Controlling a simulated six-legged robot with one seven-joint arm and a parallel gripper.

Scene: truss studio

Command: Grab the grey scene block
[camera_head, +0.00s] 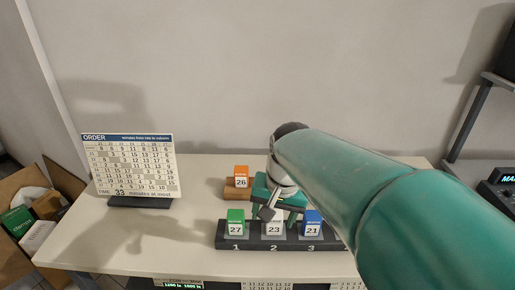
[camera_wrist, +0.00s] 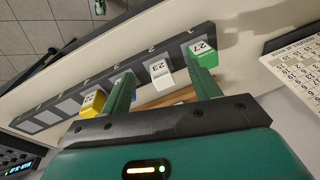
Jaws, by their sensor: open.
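The grey scene block (camera_head: 273,230) is pale grey-white, numbered 23, and stands upright in slot 2 of the dark rack (camera_head: 291,247). In the wrist view the block (camera_wrist: 160,73) shows in the gap between my two teal fingers. My gripper (camera_wrist: 163,83) is open and empty, its fingers spread to either side of the block in the picture. In the head view my gripper (camera_head: 274,211) hangs just above and behind the block. I cannot tell whether the fingers are low enough to flank it.
Green block 27 (camera_head: 235,222) and blue block 21 (camera_head: 312,223) stand close on either side. A yellow block (camera_wrist: 93,103) is farther along the rack. Orange block 26 (camera_head: 241,177) sits on a wooden piece behind. An order board (camera_head: 130,165) stands left on the table.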

